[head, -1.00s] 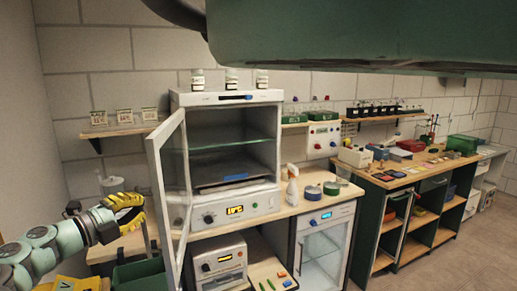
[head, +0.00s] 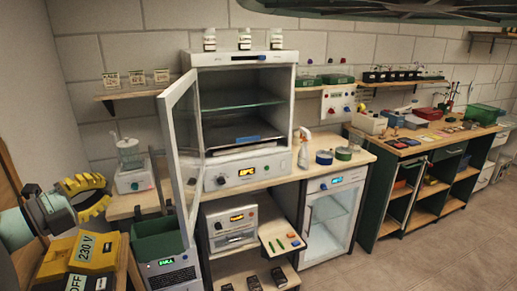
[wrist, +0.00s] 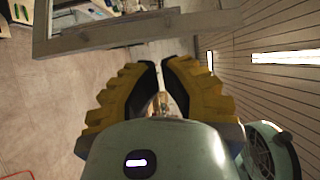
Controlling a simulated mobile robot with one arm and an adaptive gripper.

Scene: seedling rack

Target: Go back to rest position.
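My gripper (head: 106,190), with yellow ridged fingers, is at the left of the head view, in front of the left wall and left of the open oven door. In the wrist view my gripper (wrist: 161,63) points away over the floor. Its fingertips come close together, with a narrow gap behind them. I see no object held.
The glass oven door (head: 180,150) stands open right of my gripper. A green bin (head: 158,238) and yellow boxes (head: 93,252) are below it. A stirrer with a glass vessel (head: 130,155) stands behind. The floor (head: 400,260) at right is clear.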

